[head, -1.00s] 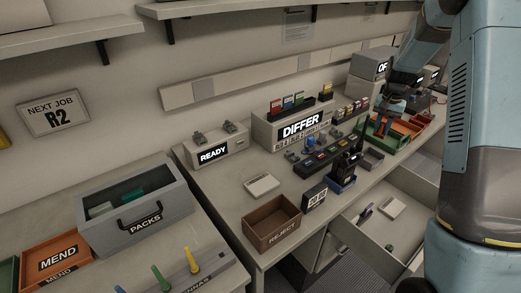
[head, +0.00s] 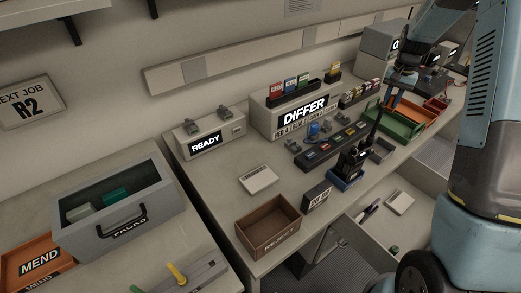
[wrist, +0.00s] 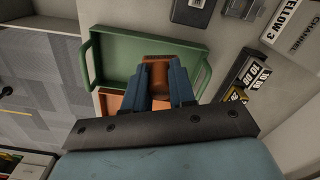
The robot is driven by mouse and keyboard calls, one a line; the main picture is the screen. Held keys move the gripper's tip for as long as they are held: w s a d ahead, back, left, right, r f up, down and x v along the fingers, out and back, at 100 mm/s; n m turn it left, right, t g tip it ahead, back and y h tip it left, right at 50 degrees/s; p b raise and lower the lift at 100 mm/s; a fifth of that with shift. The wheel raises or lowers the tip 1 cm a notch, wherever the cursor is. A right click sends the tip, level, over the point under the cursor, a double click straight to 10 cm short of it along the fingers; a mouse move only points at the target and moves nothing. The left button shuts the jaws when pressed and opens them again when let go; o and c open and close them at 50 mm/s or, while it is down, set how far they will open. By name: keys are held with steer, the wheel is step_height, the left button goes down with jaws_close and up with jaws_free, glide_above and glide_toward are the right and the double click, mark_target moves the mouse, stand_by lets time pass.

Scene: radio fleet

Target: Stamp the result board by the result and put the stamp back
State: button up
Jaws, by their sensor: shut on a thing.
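My gripper (head: 396,97) is above the green tray (head: 394,126) in the head view. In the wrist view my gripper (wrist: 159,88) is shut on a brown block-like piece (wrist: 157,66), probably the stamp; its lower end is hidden. The green tray (wrist: 112,34) and a strip of orange tray (wrist: 108,99) show beneath it. A display (head: 305,110) reads DIFFER. I cannot tell for sure which thing is the result board. A small pale device (head: 258,178) lies on the bench.
A black radio (head: 355,162) stands in a blue holder at the bench front. A brown REJECT bin (head: 268,230) is at the front left. A READY unit (head: 208,143) stands at the back. An open drawer (head: 385,225) juts out below. Dark labelled blocks (wrist: 245,75) lie right of the tray.

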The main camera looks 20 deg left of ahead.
steer(key=s+a+n, duration=0.2)
steer(key=s+a, duration=0.3)
steer(key=a, duration=0.8)
steer(key=n, duration=0.4)
glide_above(261, 179)
steer(key=shift+s+f, duration=0.1)
steer(key=shift+f, duration=3.25)
steer(key=shift+f, duration=0.5)
step_height(261, 179, up, 7)
